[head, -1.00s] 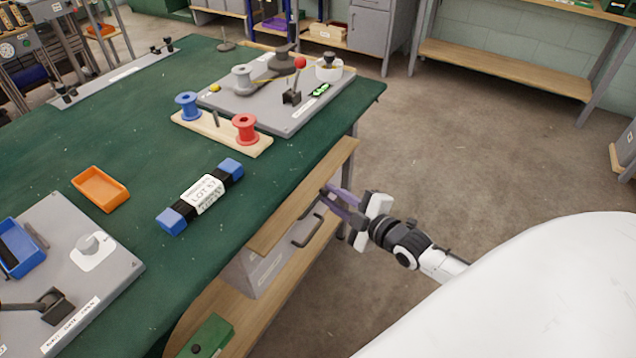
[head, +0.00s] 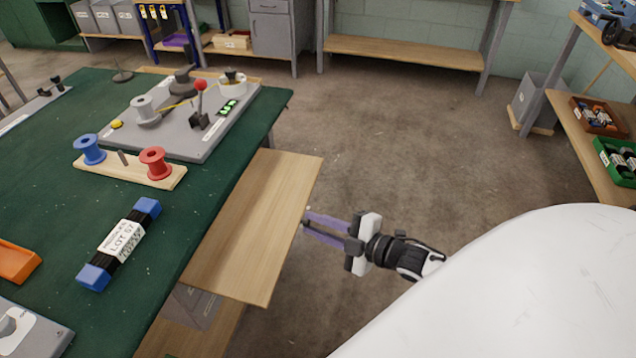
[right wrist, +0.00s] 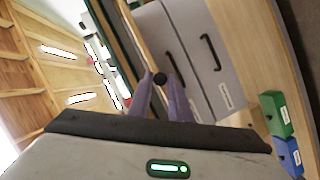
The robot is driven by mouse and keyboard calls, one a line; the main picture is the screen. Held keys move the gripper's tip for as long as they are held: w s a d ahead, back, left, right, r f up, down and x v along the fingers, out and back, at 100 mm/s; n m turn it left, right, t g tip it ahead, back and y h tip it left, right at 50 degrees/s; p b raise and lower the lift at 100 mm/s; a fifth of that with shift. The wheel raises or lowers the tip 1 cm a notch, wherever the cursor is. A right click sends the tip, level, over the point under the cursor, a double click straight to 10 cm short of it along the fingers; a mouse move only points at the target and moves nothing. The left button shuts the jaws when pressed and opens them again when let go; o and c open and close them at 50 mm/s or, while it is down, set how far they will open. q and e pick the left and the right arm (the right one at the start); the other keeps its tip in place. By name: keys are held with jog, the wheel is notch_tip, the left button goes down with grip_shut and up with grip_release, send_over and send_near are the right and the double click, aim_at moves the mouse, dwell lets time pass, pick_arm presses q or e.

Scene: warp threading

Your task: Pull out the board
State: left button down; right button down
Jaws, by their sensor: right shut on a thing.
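The board (head: 255,225) is a flat, light wooden panel. It sticks out from under the right edge of the green table and is level. My right gripper (head: 307,223), with purple fingers, is at the board's outer edge. In the right wrist view, its fingertips (right wrist: 160,84) meet at a small black knob (right wrist: 160,78) and are shut on it. The board shows edge-on there as a thin strip. The board's inner end is hidden under the table. My left gripper is not in view.
The green table (head: 60,215) carries a grey winding plate (head: 180,135), a spool stand (head: 130,172), a labelled bundle (head: 122,242) and an orange tray (head: 15,263). Grey drawers (right wrist: 205,50) sit under the table. The floor right of the board is clear.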

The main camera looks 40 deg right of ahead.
jog(key=c, duration=1.6)
grip_release()
jog(key=p+v, duration=0.1)
jog(key=v, duration=0.9)
jog(key=shift+s+r, duration=0.1)
jog(key=shift+s, duration=0.05)
